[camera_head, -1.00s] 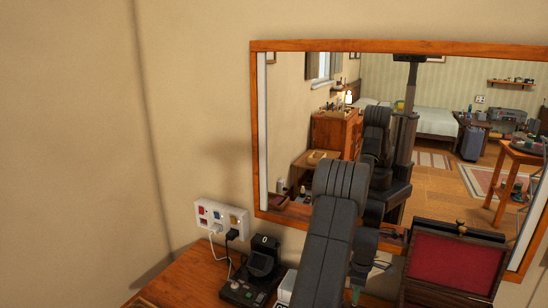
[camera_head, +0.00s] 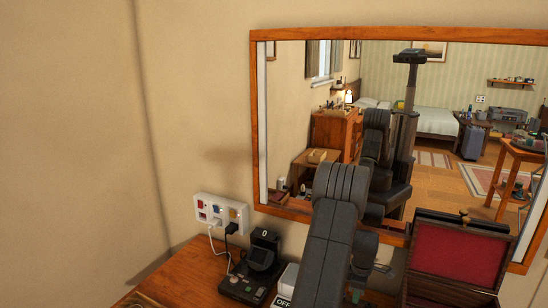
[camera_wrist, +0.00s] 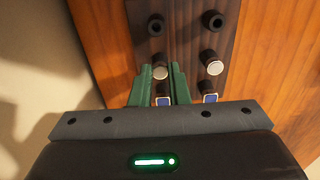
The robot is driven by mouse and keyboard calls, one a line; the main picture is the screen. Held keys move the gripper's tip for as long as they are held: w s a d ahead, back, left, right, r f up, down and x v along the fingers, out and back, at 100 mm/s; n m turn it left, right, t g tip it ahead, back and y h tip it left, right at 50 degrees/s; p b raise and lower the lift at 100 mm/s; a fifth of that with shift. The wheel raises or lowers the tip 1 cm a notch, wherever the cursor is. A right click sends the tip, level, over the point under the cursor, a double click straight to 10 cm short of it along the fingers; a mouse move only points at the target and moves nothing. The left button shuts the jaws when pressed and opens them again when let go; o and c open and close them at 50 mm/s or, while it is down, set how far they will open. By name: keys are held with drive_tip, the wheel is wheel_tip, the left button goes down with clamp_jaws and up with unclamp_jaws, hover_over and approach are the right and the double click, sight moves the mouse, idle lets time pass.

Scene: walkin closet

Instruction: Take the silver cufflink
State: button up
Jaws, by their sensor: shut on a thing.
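My gripper (camera_wrist: 161,70), with its green fingers, is shut on a silver cufflink (camera_wrist: 159,73) in the wrist view. This cufflink has a round, pale face and sits at the left of a dark wooden strip (camera_wrist: 185,45). A second round silver cufflink (camera_wrist: 215,68) is to its right on the strip, outside the fingers. Whether the held cufflink still touches the strip cannot be told.
Two black cufflinks (camera_wrist: 213,20) are farther up the strip, and two blue square ones (camera_wrist: 210,98) are nearer my palm. In the head view are an open red-lined box (camera_head: 458,255), a dark watch stand (camera_head: 262,255), a white socket block (camera_head: 220,212) and a wall mirror (camera_head: 400,34).

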drive_tip(key=shift+r, duration=0.25)
drive_tip(key=shift+r+p, duration=1.3)
drive_tip(key=shift+r, duration=1.3)
drive_tip(key=shift+r, duration=0.15)
